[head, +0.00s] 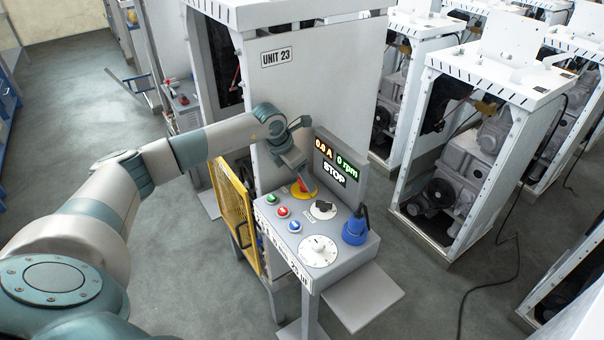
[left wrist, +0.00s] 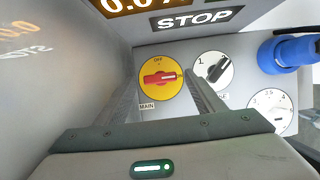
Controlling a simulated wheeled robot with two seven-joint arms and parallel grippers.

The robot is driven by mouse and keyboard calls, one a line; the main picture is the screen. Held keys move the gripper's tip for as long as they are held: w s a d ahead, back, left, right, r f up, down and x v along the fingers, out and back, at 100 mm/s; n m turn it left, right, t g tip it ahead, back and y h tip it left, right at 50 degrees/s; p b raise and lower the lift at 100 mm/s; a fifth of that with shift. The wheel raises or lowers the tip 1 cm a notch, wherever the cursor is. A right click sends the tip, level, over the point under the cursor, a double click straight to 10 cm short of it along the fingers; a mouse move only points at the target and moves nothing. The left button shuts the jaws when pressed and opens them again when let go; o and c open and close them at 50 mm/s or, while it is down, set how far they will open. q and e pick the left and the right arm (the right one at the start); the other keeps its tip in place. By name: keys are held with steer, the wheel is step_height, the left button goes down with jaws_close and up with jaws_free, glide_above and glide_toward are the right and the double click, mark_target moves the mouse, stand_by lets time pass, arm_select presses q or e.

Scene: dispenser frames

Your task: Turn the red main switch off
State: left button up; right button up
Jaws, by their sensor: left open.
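The red main switch (left wrist: 160,78) is a red handle on a round yellow plate marked OFF at the top, with a MAIN label below. Its handle lies roughly crosswise, not toward the OFF mark. In the head view the switch (head: 304,188) is at the back of the grey console, partly hidden by my left gripper (head: 299,179). My left gripper is open and empty, pointing down at the switch. In the left wrist view its two fingers appear on either side of the yellow plate; contact cannot be told. My right gripper is not in view.
The console display (head: 336,162) reads 0.0 A, 0 rpm and STOP, standing just behind the switch. A black selector knob (head: 322,209), a white dial (head: 318,251), push buttons (head: 282,212) and a blue plug (head: 356,227) share the panel. A yellow mesh guard (head: 232,215) stands left.

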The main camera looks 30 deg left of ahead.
arm_select(q)
steer(key=shift+w+f, duration=0.2)
steer(key=shift+f, duration=0.45)
steer(key=c, duration=1)
steer(key=shift+c, duration=0.2)
